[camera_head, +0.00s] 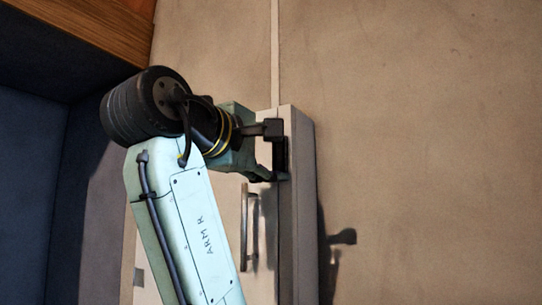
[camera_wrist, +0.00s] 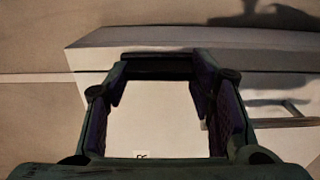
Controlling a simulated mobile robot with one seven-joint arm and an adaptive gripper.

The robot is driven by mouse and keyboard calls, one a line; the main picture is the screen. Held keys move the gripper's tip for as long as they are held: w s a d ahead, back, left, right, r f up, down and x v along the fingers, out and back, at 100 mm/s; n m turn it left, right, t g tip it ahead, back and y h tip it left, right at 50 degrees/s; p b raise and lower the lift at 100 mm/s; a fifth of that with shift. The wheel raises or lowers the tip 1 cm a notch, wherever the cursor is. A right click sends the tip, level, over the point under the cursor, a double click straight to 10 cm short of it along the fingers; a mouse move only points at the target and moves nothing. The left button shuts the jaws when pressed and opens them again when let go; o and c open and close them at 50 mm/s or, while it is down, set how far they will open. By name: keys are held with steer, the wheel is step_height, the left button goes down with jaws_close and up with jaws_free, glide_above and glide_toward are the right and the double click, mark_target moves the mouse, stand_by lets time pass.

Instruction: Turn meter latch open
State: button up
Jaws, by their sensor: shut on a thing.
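A pale grey meter box (camera_head: 300,215) is mounted on the wall, with a pale front door (camera_wrist: 158,110). A dark latch (camera_head: 282,157) sits on the box near its upper part. In the wrist view the latch is a dark bar (camera_wrist: 158,66) across the edge of the door. My gripper (camera_head: 272,150) is at the latch, with one finger above and one below in the head view. In the wrist view my gripper (camera_wrist: 158,75) has a finger at each end of the bar and is shut on it. The fingers partly hide the latch.
A metal bar handle (camera_head: 249,226) stands on the door below my gripper. A thin conduit (camera_head: 275,50) runs up the wall above the box. Wooden boarding (camera_head: 95,25) and a dark blue surface (camera_head: 40,150) are at the left. The wall right of the box is bare.

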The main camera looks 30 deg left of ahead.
stand_by(0.5)
steer(key=o, duration=1.2)
steer(key=shift+c, duration=0.2)
steer(key=shift+s, duration=0.1)
steer(key=s, duration=1.1)
steer(key=shift+s+d, duration=0.35)
steer(key=shift+s, duration=0.05)
